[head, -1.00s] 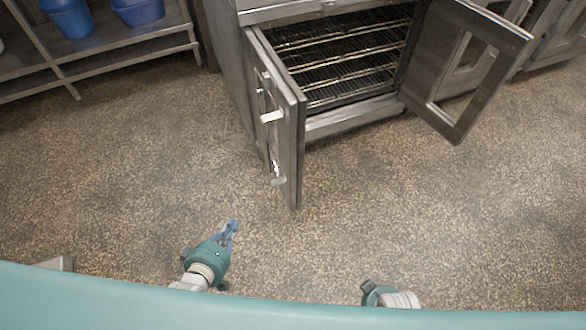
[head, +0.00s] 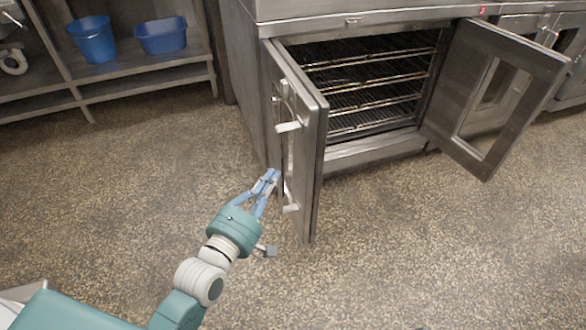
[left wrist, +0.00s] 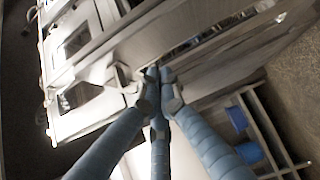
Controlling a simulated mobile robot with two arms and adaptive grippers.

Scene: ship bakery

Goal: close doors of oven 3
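The steel oven (head: 385,150) stands open with its racks showing. Its left door (head: 310,160) is swung out toward me, outer face to the left, with white handle parts (head: 288,127) on it. Its right door (head: 510,90) is swung wide to the right and has a window. My left gripper (head: 270,178) is beside the left door's outer face, just left of its lower part. Its blue fingers come together at the tips, with nothing seen between them; contact with the door is unclear. The fingers also show in the left wrist view (left wrist: 160,78), before blurred steel. My right gripper is out of view.
A steel shelf (head: 150,88) at the upper left holds a blue bucket (head: 92,38) and a blue tub (head: 160,36). The speckled floor (head: 400,250) is clear in front of the oven and to the left.

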